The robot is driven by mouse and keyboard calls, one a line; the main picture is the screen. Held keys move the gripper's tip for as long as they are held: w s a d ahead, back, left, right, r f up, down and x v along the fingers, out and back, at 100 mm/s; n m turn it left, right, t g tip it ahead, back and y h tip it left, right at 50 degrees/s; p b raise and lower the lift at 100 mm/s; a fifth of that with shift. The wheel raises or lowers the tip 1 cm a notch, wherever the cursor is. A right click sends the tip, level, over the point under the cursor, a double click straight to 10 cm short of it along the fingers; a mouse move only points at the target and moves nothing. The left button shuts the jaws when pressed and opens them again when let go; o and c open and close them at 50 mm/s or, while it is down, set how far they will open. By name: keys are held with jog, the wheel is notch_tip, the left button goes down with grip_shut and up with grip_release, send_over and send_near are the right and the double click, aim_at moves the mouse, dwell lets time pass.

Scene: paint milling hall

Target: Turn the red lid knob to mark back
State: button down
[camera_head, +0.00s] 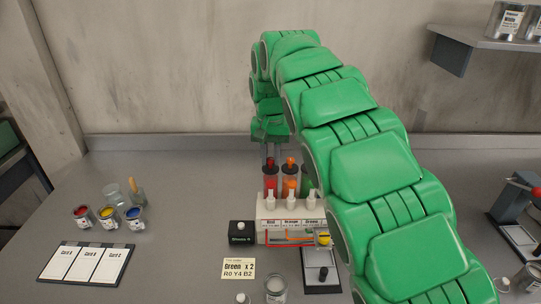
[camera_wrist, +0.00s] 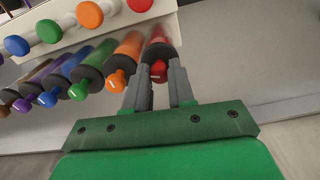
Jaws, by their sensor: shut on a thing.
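The red canister (camera_head: 269,182) is at the left end of a row of colored canisters at the back of the white dispenser (camera_head: 268,208). Its red lid knob (camera_wrist: 158,71) shows in the wrist view between the two fingers of my gripper (camera_wrist: 160,78). My gripper (camera_head: 273,152) comes down from above onto the red canister in the head view, shut on the knob. The marks around the lid are too small or hidden, so I cannot tell where the knob points. My arm covers the right part of the dispenser.
The orange knob (camera_wrist: 117,80) of the neighboring canister is close beside my gripper. A black box (camera_head: 242,234) and a recipe card (camera_head: 238,268) lie in front. Paint tins (camera_head: 108,216) and a card board (camera_head: 87,263) are left. A wall shelf (camera_head: 480,38) is upper right.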

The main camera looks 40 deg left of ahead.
aim_at(270, 159)
jog(key=n, duration=0.5)
jog(key=shift+w+n, duration=0.1)
jog(key=shift+n, duration=0.2)
jog(key=n, duration=1)
jog(key=shift+n, duration=0.4)
jog(key=shift+r+n, duration=0.1)
jog(key=shift+n, duration=2.5)
jog(key=c, duration=1)
grip_release()
jog(key=shift+o, duration=0.2)
jog(key=shift+r, duration=2.55)
jog(key=shift+a+r, duration=0.15)
jog(key=shift+r, duration=0.8)
